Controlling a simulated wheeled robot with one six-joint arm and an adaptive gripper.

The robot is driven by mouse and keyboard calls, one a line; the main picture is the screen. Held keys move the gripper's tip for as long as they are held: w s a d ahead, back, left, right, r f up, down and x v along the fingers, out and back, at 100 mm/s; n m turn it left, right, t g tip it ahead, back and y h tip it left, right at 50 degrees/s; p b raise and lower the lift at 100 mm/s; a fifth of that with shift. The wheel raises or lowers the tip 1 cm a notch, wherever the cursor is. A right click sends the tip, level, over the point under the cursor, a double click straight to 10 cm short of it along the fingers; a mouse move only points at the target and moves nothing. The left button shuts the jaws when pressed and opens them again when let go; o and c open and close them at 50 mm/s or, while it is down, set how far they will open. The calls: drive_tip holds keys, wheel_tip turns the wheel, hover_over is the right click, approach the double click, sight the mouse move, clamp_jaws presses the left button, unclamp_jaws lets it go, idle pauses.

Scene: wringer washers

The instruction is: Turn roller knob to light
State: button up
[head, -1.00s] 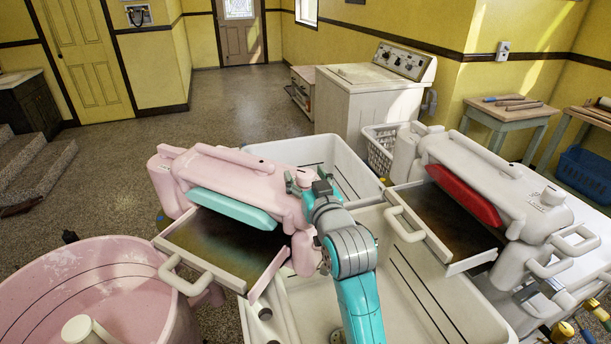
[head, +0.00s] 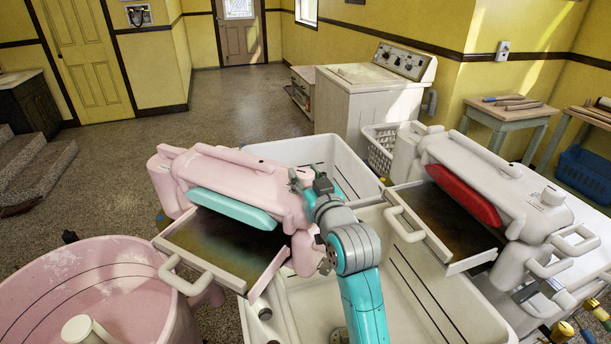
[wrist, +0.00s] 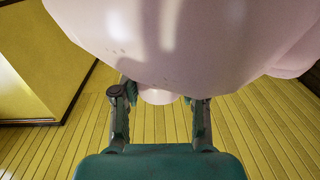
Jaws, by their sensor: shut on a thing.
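The pink wringer (head: 240,178) with a turquoise tray piece (head: 232,208) stands left of centre in the head view. My gripper (head: 299,180) is at its right end. In the wrist view the wringer's pale pink body (wrist: 165,40) fills the top. A small rounded pale pink knob (wrist: 158,97) shows below it, between the two fingers of my gripper (wrist: 161,105). The gripper is shut on this knob. The fingers' contact with it is partly hidden. Any setting marks on the knob cannot be seen.
A white wringer (head: 480,180) with a red piece stands to the right. Pale tubs (head: 420,285) lie below my arm, and a pink tub (head: 60,290) is at lower left. A white washer (head: 365,105) stands behind. The floor at back left is clear.

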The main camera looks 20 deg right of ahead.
drive_tip(key=shift+d+y, duration=0.1)
drive_tip(key=shift+y, duration=0.2)
drive_tip(key=n+y, duration=0.2)
drive_tip(key=y, duration=0.1)
drive_tip(key=n+g+y, duration=0.1)
drive_tip(key=n+y, duration=0.1)
drive_tip(key=shift+g+y, duration=0.3)
drive_tip(key=shift+y, duration=0.1)
drive_tip(key=n+g+y, duration=0.4)
drive_tip(key=n+y, duration=0.1)
drive_tip(key=y, duration=0.1)
drive_tip(key=shift+g, duration=0.3)
drive_tip(key=n+g+y, duration=0.2)
drive_tip(key=g, duration=0.1)
drive_tip(key=n+g+y, duration=0.2)
drive_tip(key=n+g, duration=0.1)
drive_tip(key=g, duration=0.1)
drive_tip(key=shift+n+g+y, duration=0.3)
drive_tip(key=shift+n+g, duration=1.3)
drive_tip(key=shift+g, duration=0.8)
drive_tip(key=o, duration=1.2)
drive_tip(key=shift+f, duration=0.1)
drive_tip(key=shift+c, duration=0.2)
